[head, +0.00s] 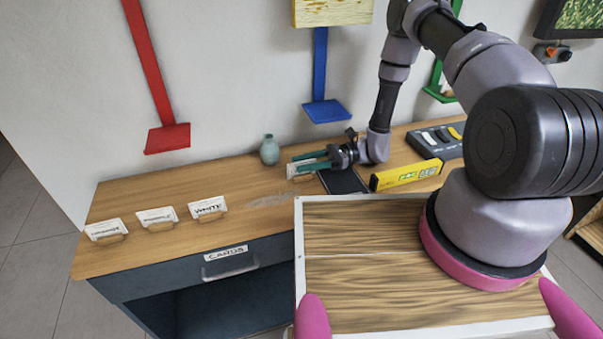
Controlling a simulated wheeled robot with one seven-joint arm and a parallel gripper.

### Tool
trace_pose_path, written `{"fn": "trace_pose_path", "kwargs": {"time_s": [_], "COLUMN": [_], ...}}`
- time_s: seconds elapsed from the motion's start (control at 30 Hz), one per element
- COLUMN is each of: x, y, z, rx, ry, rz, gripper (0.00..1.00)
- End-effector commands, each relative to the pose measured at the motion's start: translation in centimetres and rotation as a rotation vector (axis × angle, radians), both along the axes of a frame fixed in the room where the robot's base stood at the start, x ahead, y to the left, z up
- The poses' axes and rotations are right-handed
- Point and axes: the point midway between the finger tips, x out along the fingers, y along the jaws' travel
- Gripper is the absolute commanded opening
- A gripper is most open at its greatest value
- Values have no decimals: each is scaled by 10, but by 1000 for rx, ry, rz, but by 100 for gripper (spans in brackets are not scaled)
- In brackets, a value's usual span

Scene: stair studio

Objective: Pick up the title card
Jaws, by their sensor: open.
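Several white cards stand in small wooden holders on the wooden cabinet top. Three are at the left: a far-left card (105,228), a middle card (157,214) and a card with dark lettering that seems to read "WHITE" (207,205). Another pale card (303,175) is at my gripper, partly hidden by the fingers; its text is not readable. I cannot tell for certain which one is the title card. My gripper (296,162) is open, its teal fingers pointing left around or just over that pale card. Whether they touch it is unclear.
A grey-green vase (269,150) stands just left of my fingertips. A dark flat tablet-like item (343,181), a yellow level (407,176) and a black case (436,139) lie to the right. The drawer labelled "CARDS" (230,266) is shut. The cabinet top is clear around the left cards.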

Motion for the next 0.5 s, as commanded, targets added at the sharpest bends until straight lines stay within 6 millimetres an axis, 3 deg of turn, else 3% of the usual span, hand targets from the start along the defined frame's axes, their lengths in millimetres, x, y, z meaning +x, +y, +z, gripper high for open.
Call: {"fn": "trace_pose_path", "kwargs": {"time_s": [0.3, 0.33, 0.43, 0.5], "x": [-2, -2, -2, -2], "y": [9, 9, 9, 9], "z": [0, 0, 0, 0], "rx": [-1, -1, -1, -1], "ry": [0, 0, 0, 0], "rz": [-1, -1, 0, 0], "gripper": [42, 39, 0, 0]}}
